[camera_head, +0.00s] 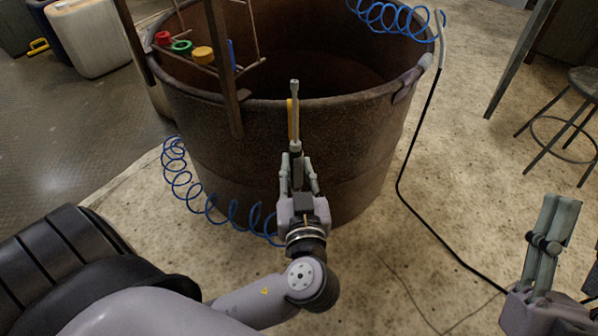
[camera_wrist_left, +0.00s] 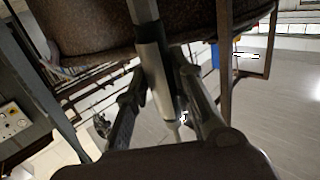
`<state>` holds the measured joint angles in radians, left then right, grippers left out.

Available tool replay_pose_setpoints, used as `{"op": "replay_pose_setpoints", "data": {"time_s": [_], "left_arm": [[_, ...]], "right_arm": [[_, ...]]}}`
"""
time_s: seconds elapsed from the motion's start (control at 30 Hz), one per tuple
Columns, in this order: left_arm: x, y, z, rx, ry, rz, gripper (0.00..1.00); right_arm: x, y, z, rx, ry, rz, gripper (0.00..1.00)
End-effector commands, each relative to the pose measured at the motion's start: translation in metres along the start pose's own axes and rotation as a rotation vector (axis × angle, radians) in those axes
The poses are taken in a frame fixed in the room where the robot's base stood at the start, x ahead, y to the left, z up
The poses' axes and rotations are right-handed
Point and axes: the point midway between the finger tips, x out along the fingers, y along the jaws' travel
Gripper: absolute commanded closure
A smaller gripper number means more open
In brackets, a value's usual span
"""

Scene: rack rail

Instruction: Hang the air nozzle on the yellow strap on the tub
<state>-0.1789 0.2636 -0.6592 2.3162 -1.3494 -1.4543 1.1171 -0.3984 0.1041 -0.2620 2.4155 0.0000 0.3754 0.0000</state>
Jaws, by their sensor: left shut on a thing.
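My left gripper (camera_head: 298,168) is shut on the air nozzle (camera_head: 295,112), a grey tool with a long thin tube that points up in the head view. In the left wrist view the nozzle (camera_wrist_left: 155,65) runs between the two fingers of my left gripper (camera_wrist_left: 162,95). The yellow strap (camera_head: 290,119) shows as a thin strip against the near wall of the rusty brown tub (camera_head: 355,125), just left of the nozzle and partly hidden by it. Whether nozzle and strap touch cannot be told. My right gripper (camera_head: 552,235) is at the right edge, away from the tub.
A blue coiled hose (camera_head: 180,180) hangs left of the tub and runs towards my left gripper. A rack with coloured rings (camera_head: 181,46) is on the tub's left rim. A black cable (camera_head: 400,190) runs down the right side. A stool (camera_head: 575,110) stands at right.

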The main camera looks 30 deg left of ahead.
Motion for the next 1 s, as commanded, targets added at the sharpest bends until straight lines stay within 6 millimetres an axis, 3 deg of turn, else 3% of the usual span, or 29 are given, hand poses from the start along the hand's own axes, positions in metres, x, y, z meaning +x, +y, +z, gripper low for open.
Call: {"op": "replay_pose_setpoints", "data": {"time_s": [1.0], "left_arm": [[0.074, 0.004, -0.006, 0.001, 0.004, -0.001, 1.0]], "right_arm": [[-0.003, 0.005, 0.043, -0.01, -0.241, 0.01, 0.6]]}}
